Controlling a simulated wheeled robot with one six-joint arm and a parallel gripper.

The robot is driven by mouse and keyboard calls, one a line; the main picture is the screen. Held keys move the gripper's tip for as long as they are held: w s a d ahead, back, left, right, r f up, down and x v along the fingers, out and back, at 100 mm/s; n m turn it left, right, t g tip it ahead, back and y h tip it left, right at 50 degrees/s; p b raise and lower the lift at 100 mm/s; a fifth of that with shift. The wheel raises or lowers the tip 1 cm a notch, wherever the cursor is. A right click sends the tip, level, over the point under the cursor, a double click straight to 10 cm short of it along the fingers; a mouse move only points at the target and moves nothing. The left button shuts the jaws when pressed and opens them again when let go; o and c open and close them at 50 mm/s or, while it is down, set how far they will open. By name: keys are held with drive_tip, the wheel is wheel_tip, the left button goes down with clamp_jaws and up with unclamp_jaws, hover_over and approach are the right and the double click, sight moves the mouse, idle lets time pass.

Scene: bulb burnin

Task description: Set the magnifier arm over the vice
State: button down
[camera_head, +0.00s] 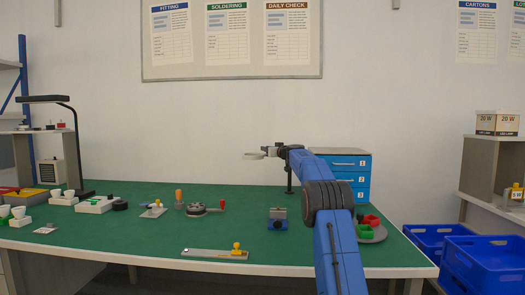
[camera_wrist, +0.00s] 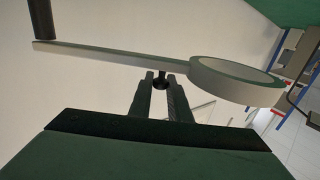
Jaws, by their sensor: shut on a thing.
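The magnifier is a pale ring (camera_head: 254,156) on a flat bar, held above the green bench in the head view. In the wrist view its ring (camera_wrist: 235,82) is at right, its bar (camera_wrist: 110,56) runs left, and a dark post (camera_wrist: 42,20) stands at the bar's far end. My gripper (camera_wrist: 160,88) is shut on a small dark knob (camera_wrist: 161,78) on the bar beside the ring. In the head view my gripper (camera_head: 268,150) is small and partly merged with the bar. The vice (camera_head: 278,213), a small grey and blue block, sits on the bench below and right of the ring.
A blue drawer cabinet (camera_head: 350,170) stands behind my arm. A round tray (camera_head: 376,235) with red and green bins is at right. A red-handled round device (camera_head: 198,208) and a grey strip with a yellow knob (camera_head: 214,254) lie left of the vice. Bare bench surrounds the vice.

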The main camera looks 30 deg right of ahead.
drive_tip(key=s+d+n+g+y, duration=0.3)
drive_tip(key=s+n+y, duration=0.2)
drive_tip(key=s+y, duration=0.2)
drive_tip(key=shift+s+d+n+y, duration=0.2)
drive_tip(key=shift+s+n+y, duration=0.2)
drive_tip(key=shift+y, duration=0.4)
drive_tip(key=c, duration=1.7)
unclamp_jaws()
drive_tip(key=shift+r, duration=0.1)
